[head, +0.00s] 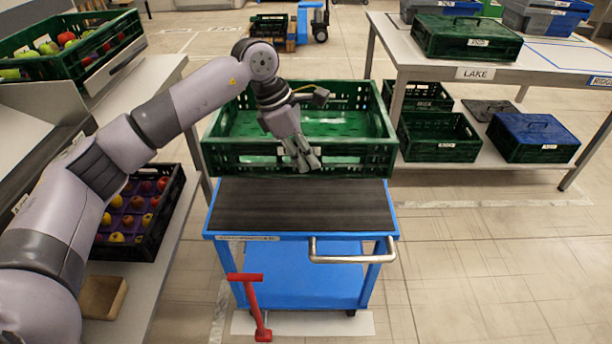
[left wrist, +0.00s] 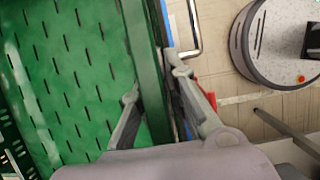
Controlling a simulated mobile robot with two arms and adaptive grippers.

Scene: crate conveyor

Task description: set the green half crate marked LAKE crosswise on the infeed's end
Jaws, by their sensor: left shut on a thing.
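A large open green crate (head: 345,157) with slotted walls stands at the far end of the blue cart (head: 222,236); I read no mark on it. My left gripper (head: 303,160) reaches down over its near wall and is shut on it. In the left wrist view the fingers (left wrist: 153,80) straddle the wall of the green crate (left wrist: 70,80), one inside and one outside. The crate looks empty. Whether it rests on the cart or hangs just above it, I cannot tell. My right gripper is not in view.
A table with a LAKE sign (head: 475,73) stands right, with a lidded green crate (head: 466,40) on top and smaller crates below, including an open green one (head: 438,137). Fruit crates (head: 140,212) stand left.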

